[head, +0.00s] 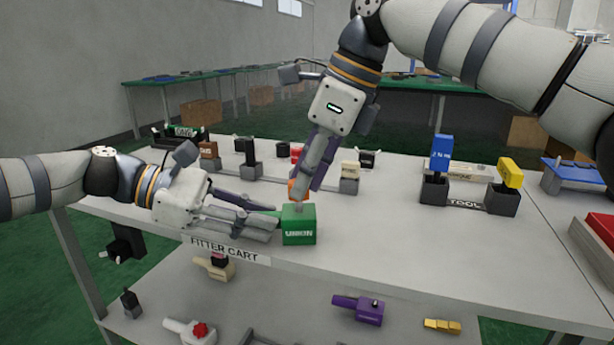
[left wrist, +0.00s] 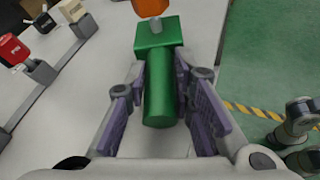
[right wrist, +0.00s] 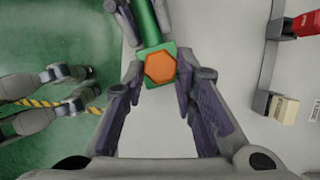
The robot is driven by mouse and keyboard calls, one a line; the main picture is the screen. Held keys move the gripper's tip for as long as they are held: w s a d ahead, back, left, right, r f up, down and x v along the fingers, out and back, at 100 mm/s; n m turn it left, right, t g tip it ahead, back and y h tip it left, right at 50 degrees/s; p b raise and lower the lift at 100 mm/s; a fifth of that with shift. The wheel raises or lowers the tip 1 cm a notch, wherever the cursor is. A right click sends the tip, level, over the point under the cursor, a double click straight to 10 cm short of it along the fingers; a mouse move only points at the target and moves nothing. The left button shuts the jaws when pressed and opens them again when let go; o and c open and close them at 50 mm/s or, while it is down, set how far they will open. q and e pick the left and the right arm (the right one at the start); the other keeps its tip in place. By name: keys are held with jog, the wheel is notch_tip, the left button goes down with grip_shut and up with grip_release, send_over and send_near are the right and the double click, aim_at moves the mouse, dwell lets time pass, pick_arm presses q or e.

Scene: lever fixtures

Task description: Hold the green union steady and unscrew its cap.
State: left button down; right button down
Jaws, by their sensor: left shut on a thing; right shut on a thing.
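The green union (head: 299,228) is a block labelled UNION near the cart's front edge. Its green round handle (left wrist: 160,95) points toward my left gripper (head: 272,224), which is shut on it from the side. The orange hexagonal cap (right wrist: 160,67) sits above the block, with a short grey stem (head: 298,208) showing between them. My right gripper (head: 299,188) comes down from above and is shut on the cap. In the head view its fingers partly cover the cap. In the left wrist view the cap (left wrist: 150,7) is cut off by the top edge.
Behind the union stands a row of fixtures, among them a black one (head: 250,158) and a cream one (head: 349,172). A blue block (head: 441,152) and a yellow block (head: 510,172) stand in a holder at right. The cart top (head: 390,235) right of the union is clear.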

jog(key=shift+r, duration=1.5)
pick_arm(q)
jog(key=c, duration=1.3)
grip_release()
